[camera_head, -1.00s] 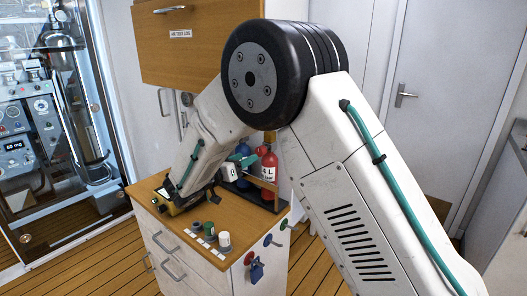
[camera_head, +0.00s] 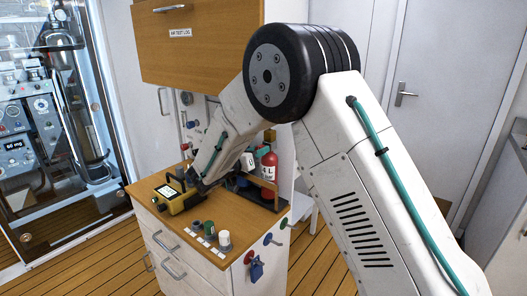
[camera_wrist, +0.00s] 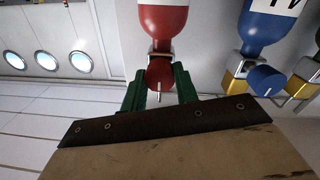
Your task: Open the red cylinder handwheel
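The cylinder, with a white label, also stands on the cabinet in the head view (camera_head: 269,162). My gripper (camera_wrist: 158,80) has two green fingers, apart, one on each side of the red handwheel. The fingers look open around it; whether either touches the wheel is unclear. In the head view my arm hides the gripper.
A blue cylinder (camera_wrist: 268,25) with a blue handwheel (camera_wrist: 267,80) stands right of the red one in the wrist view. A yellow device (camera_head: 176,197) sits on the cabinet top (camera_head: 200,252), with small knobs near its front. A wooden overhead cabinet (camera_head: 200,50) hangs above.

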